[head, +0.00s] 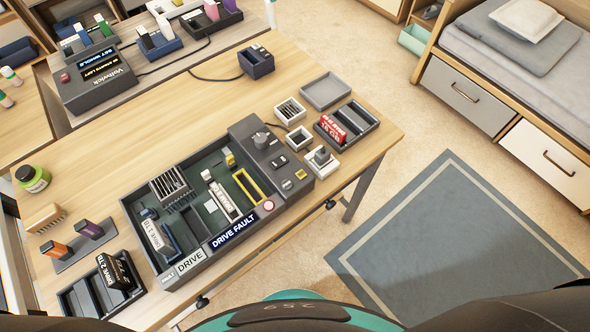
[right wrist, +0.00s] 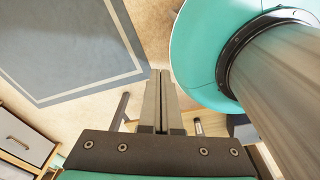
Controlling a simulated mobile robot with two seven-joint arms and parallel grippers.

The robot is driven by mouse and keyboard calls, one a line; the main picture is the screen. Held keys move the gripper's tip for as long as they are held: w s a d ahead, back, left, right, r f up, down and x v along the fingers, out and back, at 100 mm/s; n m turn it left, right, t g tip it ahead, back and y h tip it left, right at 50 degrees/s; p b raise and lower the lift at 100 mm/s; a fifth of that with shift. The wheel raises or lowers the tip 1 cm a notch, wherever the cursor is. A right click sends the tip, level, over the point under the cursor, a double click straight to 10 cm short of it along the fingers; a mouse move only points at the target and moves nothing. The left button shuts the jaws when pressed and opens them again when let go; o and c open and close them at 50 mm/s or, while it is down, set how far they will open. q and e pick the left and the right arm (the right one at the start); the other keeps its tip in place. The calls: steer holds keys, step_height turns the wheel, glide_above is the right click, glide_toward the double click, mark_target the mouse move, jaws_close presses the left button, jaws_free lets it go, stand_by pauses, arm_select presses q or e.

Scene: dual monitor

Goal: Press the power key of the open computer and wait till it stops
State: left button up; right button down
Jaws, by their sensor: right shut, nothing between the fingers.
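The open computer (head: 128,207) is a dark, lidless case on the wooden table (head: 340,88) in the head view, with boards, a heatsink and a yellow frame inside. My right gripper (right wrist: 160,73) is shut and empty in the right wrist view, above the floor and away from the computer. My left gripper is not in view.
Small trays and a red module (head: 332,128) lie right of the case. A drive rack (head: 75,297), a brush (head: 46,217) and a green jar (head: 33,178) stand left. A grey-blue rug (head: 450,235) covers open floor at right.

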steer(key=s+a, duration=0.1)
steer(key=a, duration=0.1)
step_height(320, 180, up, 43)
steer(key=n+t+y+p, duration=0.3)
steer(key=n+t+p, duration=0.6)
steer(key=p, duration=1.2)
glide_above(290, 188)
steer(key=n+g, duration=0.1)
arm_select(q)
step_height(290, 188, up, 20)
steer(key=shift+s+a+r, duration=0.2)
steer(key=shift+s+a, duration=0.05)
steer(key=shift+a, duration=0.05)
arm_select(e)
steer(key=shift+r, duration=0.15)
arm_select(q)
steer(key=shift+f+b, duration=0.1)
steer(key=shift+b, duration=0.25)
arm_select(e)
step_height(290, 188, down, 8)
steer(key=b, duration=0.7)
steer(key=shift+b, duration=0.4)
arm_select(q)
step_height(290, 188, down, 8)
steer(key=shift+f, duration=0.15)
arm_select(e)
steer(key=shift+f, duration=0.4)
